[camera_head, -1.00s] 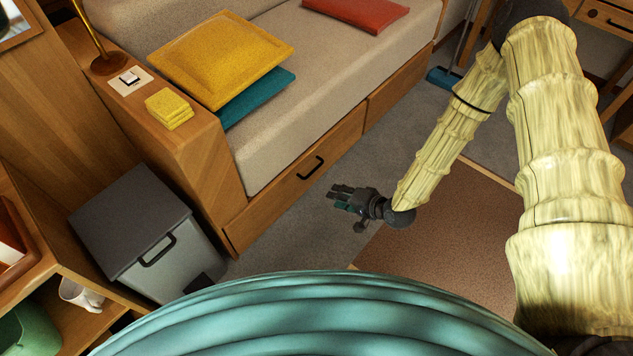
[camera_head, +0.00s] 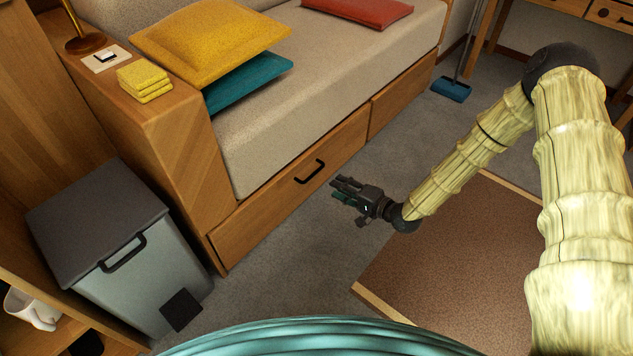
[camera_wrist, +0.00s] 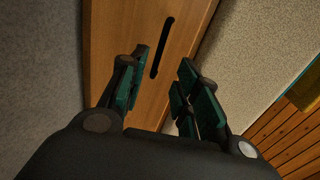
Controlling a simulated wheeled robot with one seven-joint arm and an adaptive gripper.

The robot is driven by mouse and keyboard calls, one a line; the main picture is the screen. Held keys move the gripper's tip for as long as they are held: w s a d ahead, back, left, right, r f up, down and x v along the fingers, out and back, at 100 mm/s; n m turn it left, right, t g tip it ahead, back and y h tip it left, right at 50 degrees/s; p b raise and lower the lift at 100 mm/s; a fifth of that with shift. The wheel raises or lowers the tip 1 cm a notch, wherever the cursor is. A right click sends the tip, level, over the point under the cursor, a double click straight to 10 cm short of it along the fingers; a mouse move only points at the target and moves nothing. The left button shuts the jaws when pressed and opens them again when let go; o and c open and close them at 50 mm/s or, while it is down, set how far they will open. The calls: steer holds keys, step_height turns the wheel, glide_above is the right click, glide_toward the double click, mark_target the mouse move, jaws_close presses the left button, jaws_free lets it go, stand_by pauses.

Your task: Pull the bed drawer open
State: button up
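The bed drawer (camera_head: 285,190) is a wooden front under the beige sofa bed, and it looks flush with the bed base. Its black bar handle (camera_head: 310,171) sits near the middle of the front. My gripper (camera_head: 345,190) is in front of the drawer, slightly right of and lower than the handle in the head view, and apart from it. In the wrist view, the handle (camera_wrist: 162,47) lies ahead between the fingers, running lengthwise along the drawer front (camera_wrist: 125,30). The green-padded fingers (camera_wrist: 160,92) are spread apart with nothing between them.
A grey lidded bin (camera_head: 115,250) stands left of the drawer. A second drawer front (camera_head: 400,95) continues to the right. A brown mat with a pale edge (camera_head: 460,260) lies below my arm. Bare carpet lies before the drawer. Cushions (camera_head: 210,40) lie on the bed.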

mark_target(314, 175)
steer(key=shift+b+x, duration=2.2)
steer(key=shift+x, duration=3.15)
jaws_close()
